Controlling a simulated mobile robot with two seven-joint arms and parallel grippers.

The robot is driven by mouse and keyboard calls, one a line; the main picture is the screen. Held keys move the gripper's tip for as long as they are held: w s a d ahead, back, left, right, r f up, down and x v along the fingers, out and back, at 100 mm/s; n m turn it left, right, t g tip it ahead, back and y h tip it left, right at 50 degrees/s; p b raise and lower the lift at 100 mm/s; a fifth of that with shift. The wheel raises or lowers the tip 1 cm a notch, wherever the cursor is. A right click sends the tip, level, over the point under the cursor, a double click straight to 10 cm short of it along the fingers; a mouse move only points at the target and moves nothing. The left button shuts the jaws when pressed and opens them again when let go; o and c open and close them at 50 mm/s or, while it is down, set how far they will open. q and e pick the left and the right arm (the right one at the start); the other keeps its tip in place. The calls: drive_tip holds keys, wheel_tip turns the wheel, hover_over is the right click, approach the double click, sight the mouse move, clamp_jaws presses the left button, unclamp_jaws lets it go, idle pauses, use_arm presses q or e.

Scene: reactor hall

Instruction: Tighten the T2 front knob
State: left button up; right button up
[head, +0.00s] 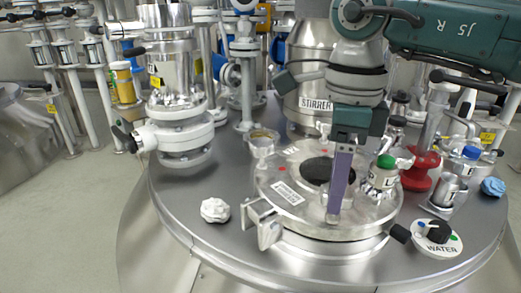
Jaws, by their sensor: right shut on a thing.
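My right gripper (334,217) comes down from the upper right on its teal arm. Its purple finger stands nearly upright in front of the round metal hatch lid (288,205), with the tip low over the lid's front part. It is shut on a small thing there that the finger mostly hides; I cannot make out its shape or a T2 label. A black knob-like grip (399,233) sticks out at the lid's front right, apart from the fingertips. My left gripper is not in view.
A metal clamp bracket (264,222) sits at the lid's left. A WATER dial (438,238), a green-capped bottle (383,174) and a red fitting (420,171) crowd the right. A white lumpy piece (215,210) lies left on otherwise clear vessel top.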

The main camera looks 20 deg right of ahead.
drive_tip(key=m+p, duration=0.2)
drive_tip(key=m, duration=0.1)
drive_tip(key=m+p, duration=0.1)
drive_tip(key=shift+r, duration=0.25)
drive_tip(key=m+p, duration=0.3)
drive_tip(key=m, duration=0.2)
drive_tip(key=shift+w+f, duration=0.1)
idle(0.4)
drive_tip(key=o, duration=1.4)
drive_tip(key=shift+d+f, duration=0.1)
wheel_tip(320, 180, up, 10)
drive_tip(key=p, duration=0.4)
